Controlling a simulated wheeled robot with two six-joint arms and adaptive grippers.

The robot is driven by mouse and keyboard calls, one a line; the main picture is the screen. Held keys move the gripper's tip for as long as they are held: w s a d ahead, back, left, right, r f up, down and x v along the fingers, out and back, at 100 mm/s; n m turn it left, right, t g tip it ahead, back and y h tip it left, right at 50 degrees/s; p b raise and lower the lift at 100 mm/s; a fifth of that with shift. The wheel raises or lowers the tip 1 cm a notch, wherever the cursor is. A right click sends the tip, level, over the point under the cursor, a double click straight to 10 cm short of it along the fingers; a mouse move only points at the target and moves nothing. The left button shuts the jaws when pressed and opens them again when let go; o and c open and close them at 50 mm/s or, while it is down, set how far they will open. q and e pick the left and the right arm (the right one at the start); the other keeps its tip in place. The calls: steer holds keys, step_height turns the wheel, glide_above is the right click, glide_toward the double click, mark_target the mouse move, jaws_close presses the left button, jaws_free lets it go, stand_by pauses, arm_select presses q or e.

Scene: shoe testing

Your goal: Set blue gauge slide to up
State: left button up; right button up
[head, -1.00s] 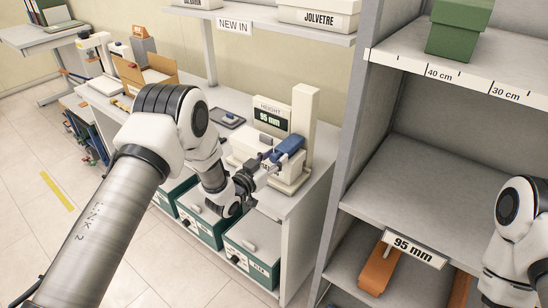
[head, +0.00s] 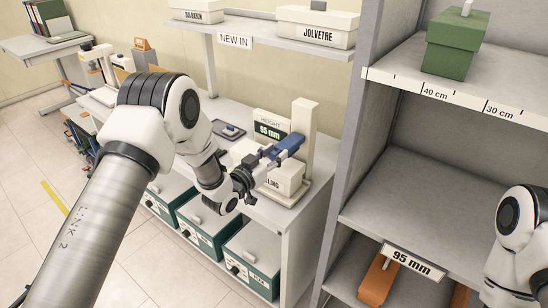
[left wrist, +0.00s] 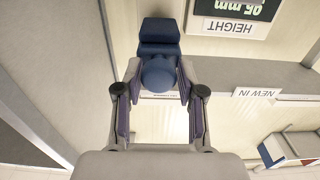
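The blue gauge slide (head: 290,145) sits on the pale upright column (head: 305,115) of the height gauge, partway up. Its round blue knob (left wrist: 159,74) faces my left gripper (head: 266,160). The gripper's two fingers are closed on both sides of the knob in the left wrist view (left wrist: 158,84). A white box (head: 286,178) with partly hidden lettering is under the slide, with the slide above its top. The gauge display (head: 268,129) reads 95 mm. My right gripper is not in view.
Grey shelving (head: 425,185) is close on the right, with a 95 mm label (head: 413,262). A small dark tray (head: 228,131) lies behind my arm. A shelf (head: 270,35) with boxes hangs above.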

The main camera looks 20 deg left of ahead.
arm_select(q)
steer(key=shift+o, duration=0.3)
steer(key=shift+s+r, duration=0.1)
steer(key=shift+s+a, duration=0.1)
steer(key=shift+s, duration=0.15)
steer(key=v, duration=1.1)
steer(key=shift+s, duration=0.2)
